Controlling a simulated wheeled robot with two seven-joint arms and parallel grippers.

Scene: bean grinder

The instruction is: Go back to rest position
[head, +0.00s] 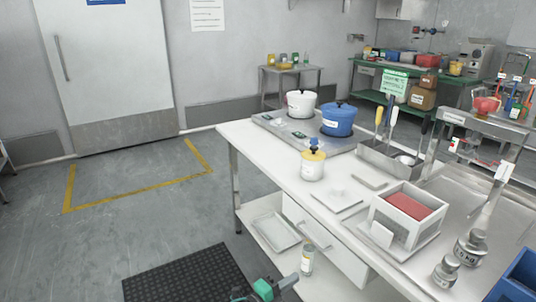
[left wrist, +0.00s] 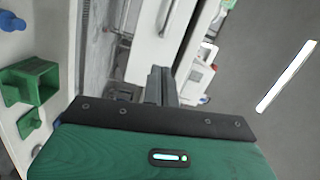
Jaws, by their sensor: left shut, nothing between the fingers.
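My left gripper (head: 291,281) shows at the bottom of the head view, low in front of the white workbench (head: 262,150). It is beside the bench's lower shelf, near a small labelled bottle (head: 307,262); I cannot tell whether they touch. In the left wrist view its dark fingers (left wrist: 160,84) are together beyond the green gripper body, with nothing held. My right gripper is in neither view.
The bench carries a blue pot (head: 338,121), a white pot (head: 301,104), a yellow-topped jar (head: 312,166), a white box with a red top (head: 410,208) and metal weights (head: 470,248). A black mat (head: 185,278) lies on the floor. Open floor extends left.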

